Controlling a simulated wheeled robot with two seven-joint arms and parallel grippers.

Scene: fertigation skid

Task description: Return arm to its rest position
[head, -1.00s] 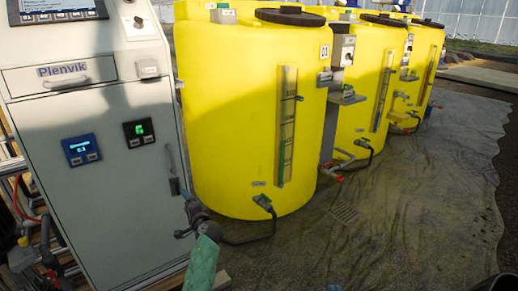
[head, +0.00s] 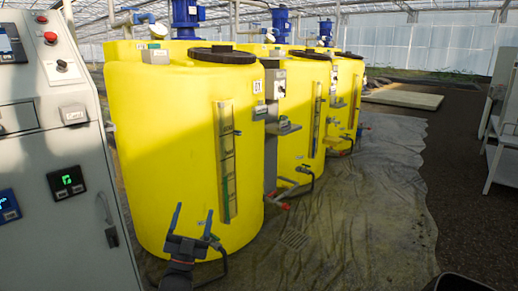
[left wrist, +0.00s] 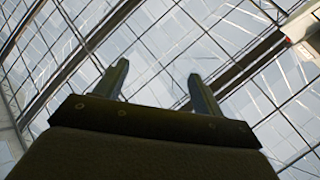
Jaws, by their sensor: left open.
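My left gripper (head: 192,220) is in the lower part of the head view, with its two fingers pointing up and apart. It is open and nothing shows between the fingers. It stands in front of the lower part of the nearest yellow tank (head: 150,140), and I cannot tell the gap between them. In the left wrist view the open fingers (left wrist: 158,85) point up toward the greenhouse roof, with nothing between them. My right gripper is not in view.
A grey control cabinet (head: 60,150) with a red button stands at the left. Two more yellow tanks (head: 298,110) stand behind the first. A white bench (head: 505,165) stands at right.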

